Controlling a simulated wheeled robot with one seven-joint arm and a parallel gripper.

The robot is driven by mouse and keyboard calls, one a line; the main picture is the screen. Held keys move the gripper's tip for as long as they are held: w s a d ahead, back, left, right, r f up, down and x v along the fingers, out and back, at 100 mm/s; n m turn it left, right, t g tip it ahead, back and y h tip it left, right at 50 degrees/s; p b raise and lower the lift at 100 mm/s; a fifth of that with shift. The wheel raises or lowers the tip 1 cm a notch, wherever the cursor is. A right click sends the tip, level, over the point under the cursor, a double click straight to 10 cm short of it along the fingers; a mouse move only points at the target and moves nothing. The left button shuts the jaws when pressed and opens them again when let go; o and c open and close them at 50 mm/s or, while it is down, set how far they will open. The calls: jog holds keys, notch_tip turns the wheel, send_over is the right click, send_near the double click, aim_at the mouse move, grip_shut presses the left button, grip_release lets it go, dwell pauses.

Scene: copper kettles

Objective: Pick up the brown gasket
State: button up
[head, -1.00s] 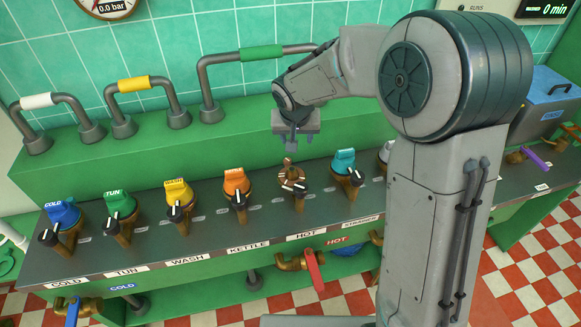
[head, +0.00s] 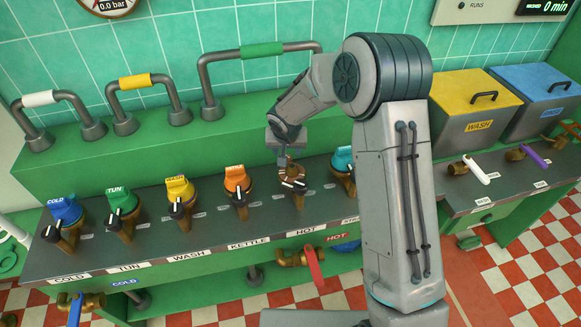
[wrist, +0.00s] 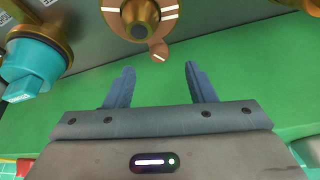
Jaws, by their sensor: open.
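The brown gasket (head: 291,173) is a ring with pale stripes on the valve above the HOT label in the head view. In the wrist view the gasket (wrist: 112,20) shows at the top, around a brass-and-dark valve centre, with a small round tab (wrist: 158,50) pointing towards my fingers. The top of the ring is cut off there. My gripper (wrist: 160,70) is open and empty, its two fingers just short of the tab and on either side of its line. In the head view my gripper (head: 283,163) hangs right behind the gasket, pointing down.
A teal-capped valve (wrist: 35,65) stands close at the left in the wrist view. An orange-capped valve (head: 237,181) is left of the gasket in the head view. The green ledge (head: 190,140) with pipe handles runs behind. A red lever (head: 315,268) hangs below.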

jog(key=shift+p+x, duration=0.75)
jog(key=shift+x, duration=1.75)
jog(key=shift+s, duration=0.1)
jog(key=c, duration=1)
